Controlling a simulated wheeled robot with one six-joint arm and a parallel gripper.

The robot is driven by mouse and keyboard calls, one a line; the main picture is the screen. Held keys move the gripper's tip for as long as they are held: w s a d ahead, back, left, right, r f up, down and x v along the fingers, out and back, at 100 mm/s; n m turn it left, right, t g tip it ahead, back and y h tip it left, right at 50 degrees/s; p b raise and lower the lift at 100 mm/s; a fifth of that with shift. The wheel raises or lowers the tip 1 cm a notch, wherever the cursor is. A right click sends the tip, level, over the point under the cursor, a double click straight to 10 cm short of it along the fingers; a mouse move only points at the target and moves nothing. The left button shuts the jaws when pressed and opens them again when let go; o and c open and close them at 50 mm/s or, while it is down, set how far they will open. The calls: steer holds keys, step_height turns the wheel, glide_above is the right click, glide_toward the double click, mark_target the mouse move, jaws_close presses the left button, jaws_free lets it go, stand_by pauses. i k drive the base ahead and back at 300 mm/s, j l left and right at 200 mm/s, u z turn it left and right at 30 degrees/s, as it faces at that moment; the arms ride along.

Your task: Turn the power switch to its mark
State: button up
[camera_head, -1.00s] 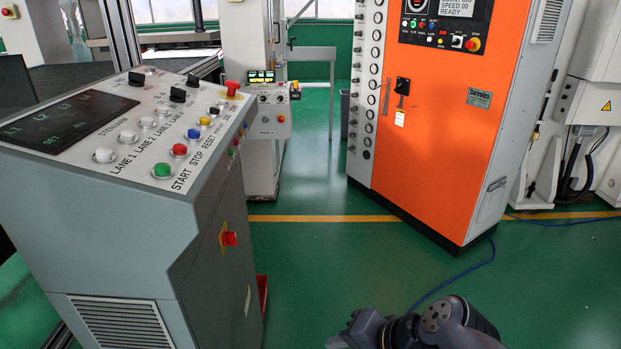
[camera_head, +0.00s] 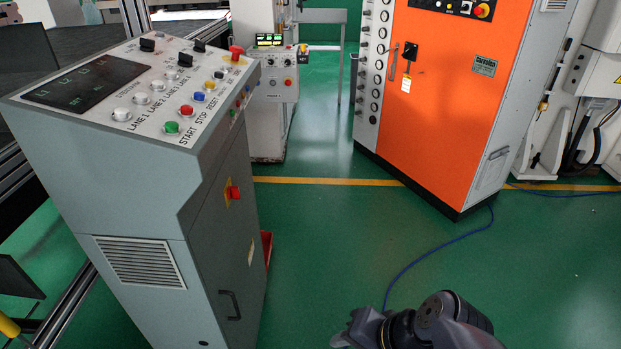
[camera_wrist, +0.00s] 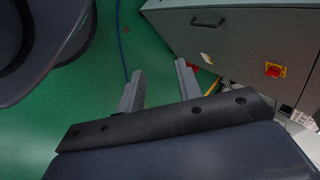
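A red rotary switch (camera_head: 233,193) on a yellow plate is on the right side wall of the grey control console (camera_head: 150,210). It also shows in the wrist view (camera_wrist: 273,70), at the right. A black handle switch (camera_head: 410,50) is on the orange cabinet's door. I cannot tell from the pictures which one the task names, and no mark can be read at either. My gripper (camera_wrist: 158,82) is open and empty, with its two fingers apart over the green floor and the console's lower edge. It touches neither switch. In the head view my arm is low at bottom centre-right.
The console top carries several coloured buttons, black selectors and a red mushroom button (camera_head: 236,52). The orange cabinet (camera_head: 450,110) stands at back right. A blue cable (camera_head: 430,255) lies on the green floor. A dark grab handle (camera_head: 230,305) sticks out low on the console.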

mark_target(233, 192)
steer(key=k+j+u, duration=0.1)
steer(key=i+j, duration=0.15)
steer(key=i, duration=0.4)
steer(key=i+j, duration=0.1)
steer(key=i, duration=0.45)
